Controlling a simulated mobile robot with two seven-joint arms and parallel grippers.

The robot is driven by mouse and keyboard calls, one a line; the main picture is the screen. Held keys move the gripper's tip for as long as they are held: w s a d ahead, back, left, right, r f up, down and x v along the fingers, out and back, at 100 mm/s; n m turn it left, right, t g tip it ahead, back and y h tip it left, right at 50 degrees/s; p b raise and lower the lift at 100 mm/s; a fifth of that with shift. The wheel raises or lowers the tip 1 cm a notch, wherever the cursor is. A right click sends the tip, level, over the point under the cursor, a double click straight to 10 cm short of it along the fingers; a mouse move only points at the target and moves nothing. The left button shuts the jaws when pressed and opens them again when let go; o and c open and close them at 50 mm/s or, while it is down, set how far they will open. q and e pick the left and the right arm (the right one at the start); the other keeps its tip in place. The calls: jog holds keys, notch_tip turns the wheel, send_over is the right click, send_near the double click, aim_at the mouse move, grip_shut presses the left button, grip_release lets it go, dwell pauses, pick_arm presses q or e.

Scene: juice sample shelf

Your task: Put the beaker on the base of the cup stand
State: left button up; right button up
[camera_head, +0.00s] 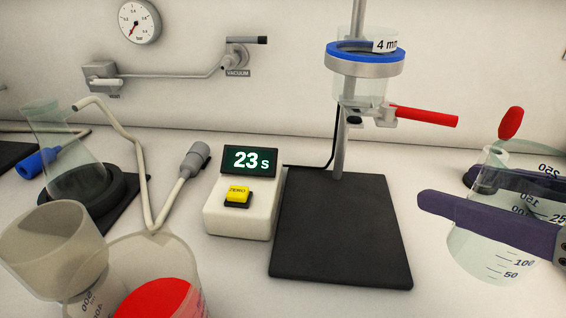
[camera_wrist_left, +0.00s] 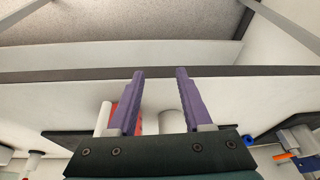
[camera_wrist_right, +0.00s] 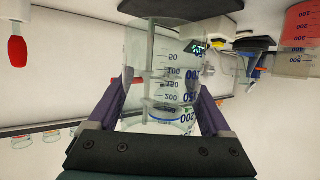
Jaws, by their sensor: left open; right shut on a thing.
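The beaker (camera_head: 485,258), clear with dark volume marks, is at the right in the head view. My right gripper (camera_head: 446,188) is shut on it, with a purple finger on each side. The right wrist view also shows the beaker (camera_wrist_right: 165,80) between the fingers (camera_wrist_right: 163,100). I cannot tell whether its bottom touches the bench. The black base (camera_head: 335,240) of the cup stand lies to the left of the beaker, bare. Its pole (camera_head: 341,150) carries a clear cup with a blue ring (camera_head: 365,55) above the base. My left gripper (camera_wrist_left: 158,80) is open and empty in the left wrist view.
A red valve handle (camera_head: 425,116) sticks out right below the cup. A timer box (camera_head: 240,215) stands left of the base. A tilted flask (camera_head: 70,160), a greyish cup (camera_head: 55,245) and a vessel with red contents (camera_head: 160,300) are at the left. A red bulb (camera_head: 510,122) is behind the beaker.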

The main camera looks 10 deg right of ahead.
jog(key=s+f, duration=0.1)
jog(key=s+a+f+b, duration=0.1)
jog(key=f, duration=0.1)
jog(key=s+a+f+b, duration=0.1)
jog(key=f, duration=0.1)
jog(key=shift+a+f, duration=0.15)
jog(key=shift+f, duration=0.05)
jog(key=w+a, duration=0.2)
jog(key=w, duration=0.3)
jog(key=w+a, duration=0.1)
jog(key=w, duration=0.5)
jog(key=w+a, duration=0.2)
jog(key=w, duration=0.4)
jog(key=shift+a+b, duration=0.3)
jog(key=shift+a, duration=0.05)
notch_tip(320, 180, down, 4)
jog(key=shift+r+b, duration=0.2)
jog(key=shift+b, duration=0.3)
pick_arm(q)
notch_tip(320, 180, down, 5)
jog(key=shift+d+r, duration=0.1)
pick_arm(e)
jog(key=o, duration=1.4)
jog(key=shift+c, duration=0.2)
